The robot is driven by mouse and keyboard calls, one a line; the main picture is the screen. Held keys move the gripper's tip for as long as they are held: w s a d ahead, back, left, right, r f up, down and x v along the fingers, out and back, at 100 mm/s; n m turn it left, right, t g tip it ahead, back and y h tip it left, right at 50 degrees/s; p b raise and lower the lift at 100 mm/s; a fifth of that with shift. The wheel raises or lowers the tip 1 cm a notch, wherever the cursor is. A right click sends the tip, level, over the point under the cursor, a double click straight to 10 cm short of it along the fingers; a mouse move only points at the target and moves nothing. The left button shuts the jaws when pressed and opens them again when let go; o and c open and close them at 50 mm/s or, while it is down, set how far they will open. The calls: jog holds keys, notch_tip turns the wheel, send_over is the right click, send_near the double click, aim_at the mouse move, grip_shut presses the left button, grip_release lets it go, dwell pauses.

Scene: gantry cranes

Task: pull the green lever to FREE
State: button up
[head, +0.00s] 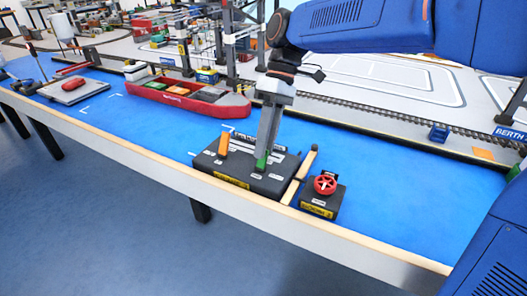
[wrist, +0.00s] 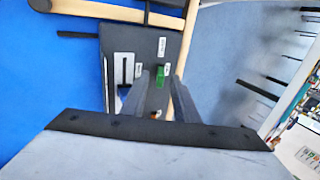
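A black lever box (head: 240,180) stands on the blue surface near the table's front edge, with an orange lever (head: 223,144) on its left side. The green lever (head: 262,160) stands on the right part of the box and is partly hidden by my fingers in the head view. My gripper (head: 267,150) points down over it. In the wrist view the green lever (wrist: 160,76) shows between my two fingers (wrist: 160,88), with gaps visible on both sides. The gripper looks open. Small white labels lie around the lever, too small to read.
A small black box with a red handwheel (head: 325,185) stands to the right, beyond a wooden bar (head: 299,177). A red ship (head: 187,97) lies behind to the left. The blue surface (head: 400,200) to the right is mostly clear.

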jog(key=shift+x, duration=1.15)
grip_shut()
